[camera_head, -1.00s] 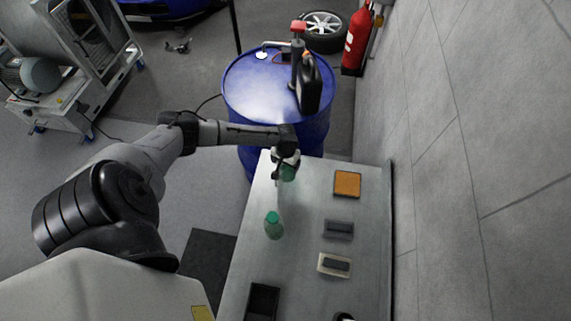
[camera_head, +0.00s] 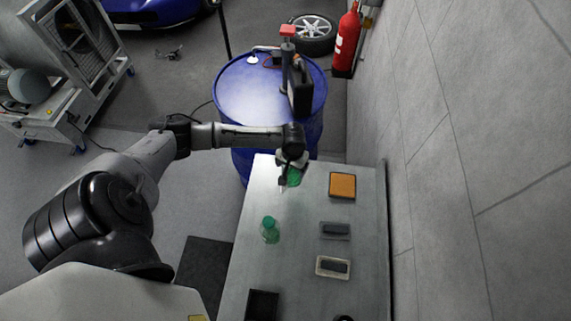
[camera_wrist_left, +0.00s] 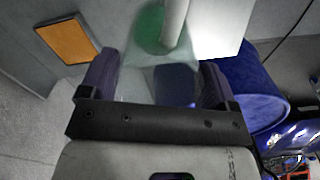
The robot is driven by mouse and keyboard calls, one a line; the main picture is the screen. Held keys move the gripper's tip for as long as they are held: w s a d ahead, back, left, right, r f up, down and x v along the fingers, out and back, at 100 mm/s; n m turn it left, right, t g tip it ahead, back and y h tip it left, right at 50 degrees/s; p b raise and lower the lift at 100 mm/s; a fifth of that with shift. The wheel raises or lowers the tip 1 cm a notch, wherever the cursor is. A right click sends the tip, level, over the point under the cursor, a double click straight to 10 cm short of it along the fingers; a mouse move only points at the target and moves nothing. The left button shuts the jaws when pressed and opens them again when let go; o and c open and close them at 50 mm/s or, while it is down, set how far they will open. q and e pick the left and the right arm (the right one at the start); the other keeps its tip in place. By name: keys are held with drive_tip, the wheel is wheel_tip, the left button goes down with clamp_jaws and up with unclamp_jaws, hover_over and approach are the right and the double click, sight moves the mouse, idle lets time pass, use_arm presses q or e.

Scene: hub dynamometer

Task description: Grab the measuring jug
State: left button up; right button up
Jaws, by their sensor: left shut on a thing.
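The measuring jug is see-through with green in it; in the head view it shows as a small green patch (camera_head: 294,178) under my left gripper (camera_head: 288,170), above the far end of the metal bench. In the left wrist view the clear jug (camera_wrist_left: 160,62) sits between the two fingers of my left gripper (camera_wrist_left: 155,84), with the green part (camera_wrist_left: 150,28) beyond the fingertips. The gripper is shut on it. The gripper hides much of the jug in the head view. My right gripper is not in view.
A green bottle (camera_head: 270,231) stands on the bench (camera_head: 297,267) nearer to me. An orange pad (camera_head: 342,185), two dark blocks (camera_head: 335,230) (camera_head: 333,267) and a black tray (camera_head: 262,304) also lie there. A blue drum (camera_head: 262,98) stands behind; a wall closes the right side.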

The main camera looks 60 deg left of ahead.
use_arm(q)
drive_tip(key=w+d+r, duration=0.2)
drive_tip(key=d+r, duration=0.1)
drive_tip(key=d, duration=0.2)
drive_tip(key=shift+d+r, duration=0.25)
idle(0.3)
idle(1.1)
